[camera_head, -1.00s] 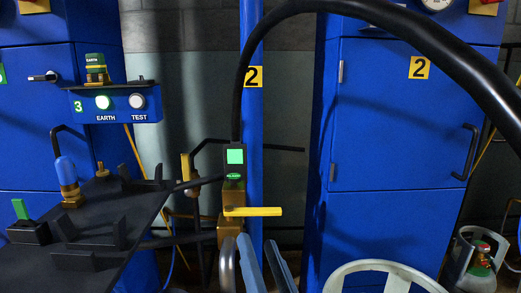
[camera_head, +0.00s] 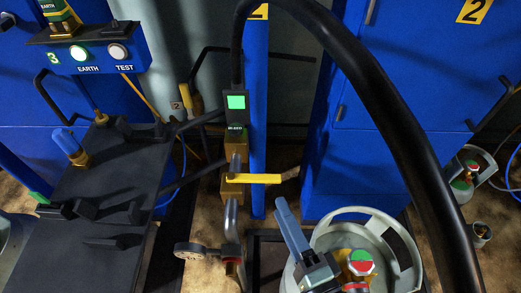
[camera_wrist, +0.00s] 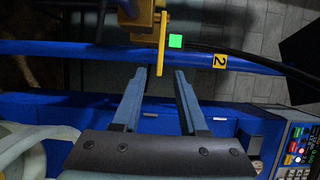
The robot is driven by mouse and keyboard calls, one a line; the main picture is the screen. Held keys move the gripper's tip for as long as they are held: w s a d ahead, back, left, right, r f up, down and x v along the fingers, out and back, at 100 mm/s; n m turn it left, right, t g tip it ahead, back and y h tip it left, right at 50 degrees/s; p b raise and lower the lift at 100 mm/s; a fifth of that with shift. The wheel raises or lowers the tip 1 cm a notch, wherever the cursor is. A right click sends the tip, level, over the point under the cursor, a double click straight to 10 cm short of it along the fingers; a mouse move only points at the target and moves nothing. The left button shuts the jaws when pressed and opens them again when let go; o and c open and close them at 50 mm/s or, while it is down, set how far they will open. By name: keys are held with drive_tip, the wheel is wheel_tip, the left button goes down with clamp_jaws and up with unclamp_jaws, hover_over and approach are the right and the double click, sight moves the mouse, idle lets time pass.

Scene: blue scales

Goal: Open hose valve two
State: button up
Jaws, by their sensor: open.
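Hose valve two is a brass body (camera_head: 232,188) on the blue column marked 2. Its yellow handle (camera_head: 255,179) lies sideways, pointing right. In the wrist view the handle (camera_wrist: 161,55) runs down the picture from the valve body (camera_wrist: 147,20). My gripper (camera_head: 281,205) is open, just below the handle's right end in the head view, with one blue-grey finger showing clearly. In the wrist view both fingers of my gripper (camera_wrist: 160,73) are apart and empty, with the handle's end between or just beyond the tips. I cannot tell whether they touch.
A black hose (camera_head: 385,95) arches from the green-lit box (camera_head: 236,102) over the right side. A cylinder with a pale collar (camera_head: 408,265) stands close at lower right. A dark bench (camera_head: 95,190) is at left. Blue cabinets (camera_head: 370,150) stand behind.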

sight(264, 175)
drive_tip(key=x, duration=1.2)
drive_tip(key=shift+s+a, duration=0.1)
clamp_jaws()
idle(1.0)
